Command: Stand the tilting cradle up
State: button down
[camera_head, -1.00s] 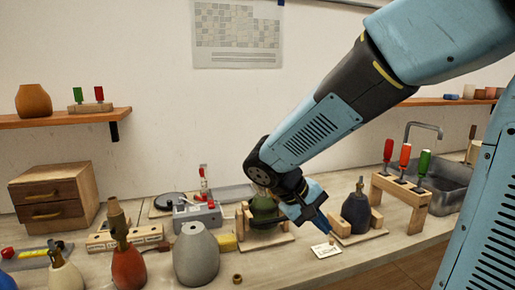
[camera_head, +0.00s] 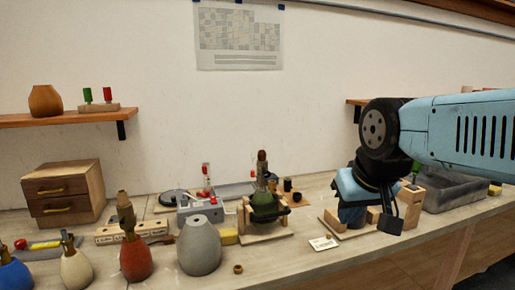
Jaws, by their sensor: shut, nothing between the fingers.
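A wooden cradle (camera_head: 245,216) on a flat base stands in the middle of the bench. It holds a green rounded lamp base (camera_head: 265,203), upright, with a brown fitting (camera_head: 262,165) on top and a dark bar across its front. A second wooden cradle (camera_head: 373,215) stands to its right. My gripper (camera_head: 351,216) points down at this second cradle, overlapping it in the view, and looks shut and empty. It hides most of what sits there; I cannot tell whether they touch. Neither cradle looks clearly tilted.
A grey vase (camera_head: 199,248), a red-brown one (camera_head: 135,258) and others stand at the front left.

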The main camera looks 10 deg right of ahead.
aim_at(263, 211)
jog(key=k, duration=0.45)
jog(key=z, duration=0.45)
jog(key=i, duration=1.5)
jog(key=u, duration=0.3)
